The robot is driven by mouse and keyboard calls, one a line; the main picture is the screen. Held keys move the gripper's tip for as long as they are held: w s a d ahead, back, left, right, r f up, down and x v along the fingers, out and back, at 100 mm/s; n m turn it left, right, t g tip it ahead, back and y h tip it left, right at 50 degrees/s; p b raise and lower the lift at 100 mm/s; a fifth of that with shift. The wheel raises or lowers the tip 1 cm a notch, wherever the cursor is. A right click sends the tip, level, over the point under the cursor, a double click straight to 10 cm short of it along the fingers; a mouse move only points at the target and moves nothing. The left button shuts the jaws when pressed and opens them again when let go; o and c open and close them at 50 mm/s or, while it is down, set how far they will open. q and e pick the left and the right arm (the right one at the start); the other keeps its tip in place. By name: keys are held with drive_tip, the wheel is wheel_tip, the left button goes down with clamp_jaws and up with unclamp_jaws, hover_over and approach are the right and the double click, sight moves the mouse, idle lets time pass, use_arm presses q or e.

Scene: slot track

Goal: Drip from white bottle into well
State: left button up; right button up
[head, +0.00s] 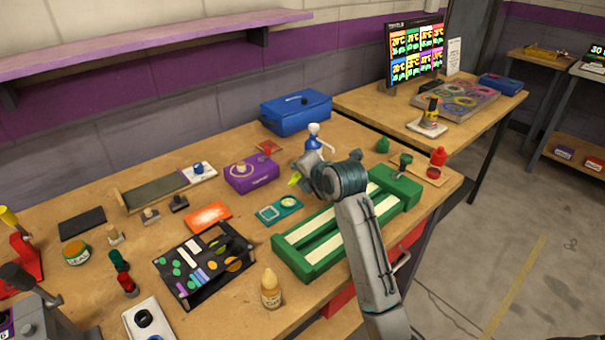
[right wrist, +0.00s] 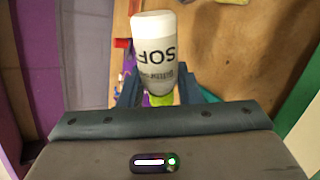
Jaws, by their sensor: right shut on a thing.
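My right gripper (head: 318,165) is shut on the white bottle (right wrist: 156,55), above the back middle of the table. In the right wrist view the bottle has upside-down black lettering, with a lime-green part (right wrist: 161,99) at its lower end. In the head view the bottle's white end (head: 314,128) shows above the gripper and a lime tip (head: 294,179) points down and left; the arm hides most of the rest. A teal plate (head: 264,214) with two pale recesses lies below and left of the gripper. I cannot tell which recess is the well. My left gripper is out of view.
A purple box (head: 251,175), an orange pad (head: 208,217) and a dark tray of coloured pieces (head: 236,243) lie to the left. A green slotted track (head: 293,263) lies under my right arm. A blue case (head: 296,112) stands behind; an amber bottle (head: 270,289) stands in front.

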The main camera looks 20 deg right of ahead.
drive_tip(key=p, duration=0.2)
drive_tip(key=m+y+p, duration=0.1)
drive_tip(key=p, duration=0.1)
drive_tip(key=shift+d+r+m+g+y, duration=0.1)
drive_tip(key=shift+r+m+g+y, duration=0.2)
drive_tip(key=shift+r+g, duration=0.1)
drive_tip(key=shift+f+m+y+p, duration=0.25)
drive_tip(key=shift+m+y+p, duration=0.25)
drive_tip(key=shift+p, duration=0.1)
drive_tip(key=shift+f, duration=0.15)
